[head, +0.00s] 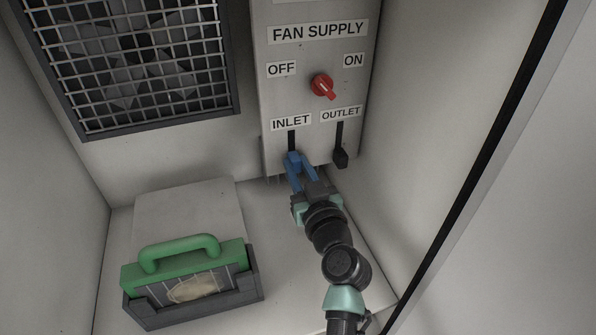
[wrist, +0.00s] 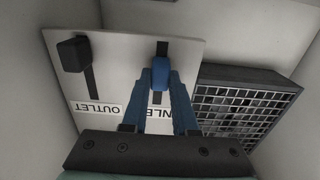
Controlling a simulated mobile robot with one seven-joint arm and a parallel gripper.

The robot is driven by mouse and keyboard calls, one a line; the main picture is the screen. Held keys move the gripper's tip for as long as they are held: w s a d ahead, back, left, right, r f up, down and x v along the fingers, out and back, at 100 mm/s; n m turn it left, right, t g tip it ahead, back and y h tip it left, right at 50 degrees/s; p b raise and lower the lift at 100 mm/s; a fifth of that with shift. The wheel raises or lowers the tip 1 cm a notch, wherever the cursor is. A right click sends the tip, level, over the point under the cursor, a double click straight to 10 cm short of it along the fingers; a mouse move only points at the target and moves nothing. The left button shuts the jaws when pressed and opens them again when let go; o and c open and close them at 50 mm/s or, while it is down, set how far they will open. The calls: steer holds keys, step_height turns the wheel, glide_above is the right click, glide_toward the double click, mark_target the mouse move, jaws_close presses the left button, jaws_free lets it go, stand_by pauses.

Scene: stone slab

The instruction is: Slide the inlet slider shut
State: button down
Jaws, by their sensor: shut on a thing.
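The inlet slider's blue knob (wrist: 160,72) sits between my fingertips in the wrist view, with dark slot showing on both sides of it. My gripper (head: 294,162) is shut on this knob; it also shows in the wrist view (wrist: 161,82). In the head view the inlet slot (head: 291,139) runs down from the INLET label (head: 291,122), and my blue fingers cover its lower part and largely hide the knob.
The outlet slider's black knob (head: 341,158) is at the low end of its slot, close right of my gripper. A red rotary switch (head: 321,85) is above. A fan grille (head: 140,62) and a green-handled filter box (head: 190,285) are left. Cabinet walls enclose the space.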

steer(key=shift+f+b, duration=0.95)
steer(key=shift+f, duration=0.15)
steer(key=c, duration=0.7)
jaws_free()
steer(key=shift+s, duration=0.15)
steer(key=b+v, duration=0.1)
steer(key=v, duration=1.1)
steer(key=shift+s+d+r+b, duration=0.1)
steer(key=shift+s+d+b, duration=0.05)
steer(key=shift+s+b, duration=0.2)
